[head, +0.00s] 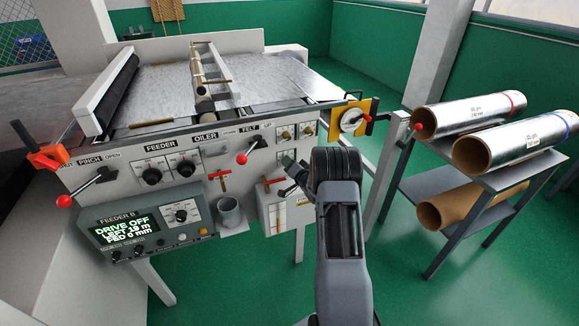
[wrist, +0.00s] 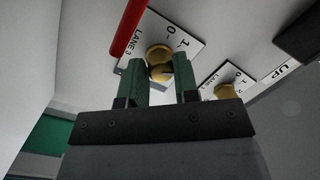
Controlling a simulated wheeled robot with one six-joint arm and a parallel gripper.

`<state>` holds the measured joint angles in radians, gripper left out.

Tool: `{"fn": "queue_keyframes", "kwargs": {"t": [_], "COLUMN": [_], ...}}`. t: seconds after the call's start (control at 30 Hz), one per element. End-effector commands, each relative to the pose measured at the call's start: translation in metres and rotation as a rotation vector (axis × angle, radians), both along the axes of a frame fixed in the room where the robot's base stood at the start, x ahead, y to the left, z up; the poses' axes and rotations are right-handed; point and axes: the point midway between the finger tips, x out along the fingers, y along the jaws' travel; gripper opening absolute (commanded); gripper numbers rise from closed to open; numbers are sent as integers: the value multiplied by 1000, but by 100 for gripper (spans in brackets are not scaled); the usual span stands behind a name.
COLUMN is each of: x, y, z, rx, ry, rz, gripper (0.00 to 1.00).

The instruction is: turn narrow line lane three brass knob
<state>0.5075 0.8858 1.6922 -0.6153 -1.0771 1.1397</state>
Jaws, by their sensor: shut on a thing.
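The lane three brass knob (wrist: 158,54) sits on a white plate marked LANE 3 with a 0 and 1 scale, in the wrist view. My gripper (wrist: 160,74) has its two green fingers on either side of this knob and is shut on it. A second brass knob (wrist: 225,91) on its own plate is to the right, clear of the fingers. In the head view my gripper (head: 295,178) is at the machine's front panel, below two upper brass knobs (head: 285,134); my arm hides much of the lane three knob there.
A red bar (wrist: 129,27) passes close to the left finger in the wrist view. On the panel, a red-balled FELT lever (head: 243,157) and a grey cup (head: 230,212) are to the left. A rack with foil rolls (head: 468,111) stands to the right.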

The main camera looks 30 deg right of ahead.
Motion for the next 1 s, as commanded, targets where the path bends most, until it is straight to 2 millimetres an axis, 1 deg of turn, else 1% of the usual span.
{"fn": "queue_keyframes", "kwargs": {"t": [0.03, 0.23, 1.0], "x": [0, 0, 1], "y": [0, 0, 2], "z": [-4, -4, -2], "rx": [-34, -207, -926], "ry": [1, 24, 123], "rz": [1, 2, 1], "gripper": [5, 5, 5]}}
